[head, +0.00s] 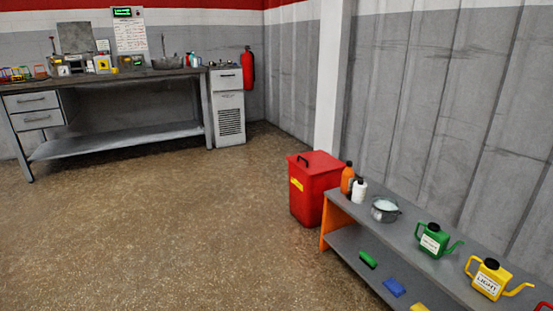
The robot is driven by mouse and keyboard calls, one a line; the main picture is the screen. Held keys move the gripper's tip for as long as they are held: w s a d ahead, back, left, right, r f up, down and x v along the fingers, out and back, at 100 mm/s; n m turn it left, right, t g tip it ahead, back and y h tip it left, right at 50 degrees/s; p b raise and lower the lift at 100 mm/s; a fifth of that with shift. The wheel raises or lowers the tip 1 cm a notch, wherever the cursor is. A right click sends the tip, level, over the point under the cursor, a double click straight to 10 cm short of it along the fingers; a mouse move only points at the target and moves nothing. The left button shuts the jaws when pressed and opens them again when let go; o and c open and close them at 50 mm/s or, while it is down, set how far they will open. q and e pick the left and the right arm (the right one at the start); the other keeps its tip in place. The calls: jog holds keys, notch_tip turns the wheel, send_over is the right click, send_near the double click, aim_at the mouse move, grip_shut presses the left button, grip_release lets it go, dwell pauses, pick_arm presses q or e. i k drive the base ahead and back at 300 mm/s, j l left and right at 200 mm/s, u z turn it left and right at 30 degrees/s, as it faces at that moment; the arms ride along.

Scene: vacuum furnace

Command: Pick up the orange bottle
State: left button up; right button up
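The orange bottle (347,178) stands upright at the far left end of the low grey bench's top, on the right of the head view. It has a dark cap. A white bottle (359,191) with a dark cap stands just in front of it to the right and seems to overlap its edge in the picture. Neither of my grippers is in view.
A red bin (313,188) stands at the bench's far end. The bench (408,230) also bears a metal pot (385,209), a green can (435,239) and a yellow can (489,278). A workbench (130,78) stands along the back wall. The brown floor (190,220) is clear.

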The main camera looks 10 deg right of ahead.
aim_at(348, 174)
jog(key=i+z, duration=0.1)
jog(key=i, duration=0.45)
jog(key=i+j+z, duration=0.1)
jog(key=i, duration=0.4)
jog(key=i+j+z, duration=0.1)
jog(key=i, duration=0.45)
jog(key=i+j+z, duration=0.1)
jog(key=i, duration=0.45)
jog(key=j, duration=0.1)
